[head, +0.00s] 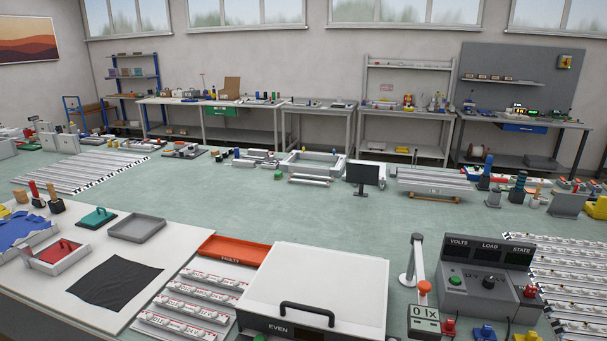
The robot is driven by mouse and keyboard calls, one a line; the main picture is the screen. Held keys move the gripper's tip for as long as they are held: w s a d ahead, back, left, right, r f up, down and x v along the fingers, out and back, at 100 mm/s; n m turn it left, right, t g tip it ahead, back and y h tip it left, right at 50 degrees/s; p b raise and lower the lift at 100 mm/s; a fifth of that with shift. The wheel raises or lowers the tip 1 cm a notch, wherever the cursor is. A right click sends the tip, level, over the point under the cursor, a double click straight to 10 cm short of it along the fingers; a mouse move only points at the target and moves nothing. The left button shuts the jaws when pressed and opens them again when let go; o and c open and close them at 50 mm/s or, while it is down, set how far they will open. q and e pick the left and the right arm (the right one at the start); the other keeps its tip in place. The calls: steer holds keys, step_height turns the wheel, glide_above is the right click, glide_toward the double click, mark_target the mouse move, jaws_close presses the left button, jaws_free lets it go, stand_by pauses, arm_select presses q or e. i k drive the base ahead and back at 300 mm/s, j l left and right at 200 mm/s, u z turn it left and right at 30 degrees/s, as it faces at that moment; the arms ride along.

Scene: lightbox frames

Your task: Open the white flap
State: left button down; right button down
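The white flap (320,275) is a broad, flat panel at the bottom centre of the head view. It lies down, closed over a box, and hides what is inside. A black bar handle (307,309) stands near its front edge. Below the handle is a dark front strip (275,329) reading "EVEN". Neither of my grippers shows in the view, and nothing touches the flap or its handle.
Left of the flap are an orange tray (234,249) marked "FAULTY" and rows of labelled strips (187,305). Right are a post with an orange knob (424,287), a "0 lx" display (424,313) and a grey control console (487,277).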

mark_target(346, 293)
steer(key=j+z, duration=0.2)
steer(key=j, duration=0.25)
steer(key=k+j+z, duration=0.15)
steer(key=j, duration=0.3)
steer(key=k+j+z, duration=0.2)
steer(key=j, duration=0.25)
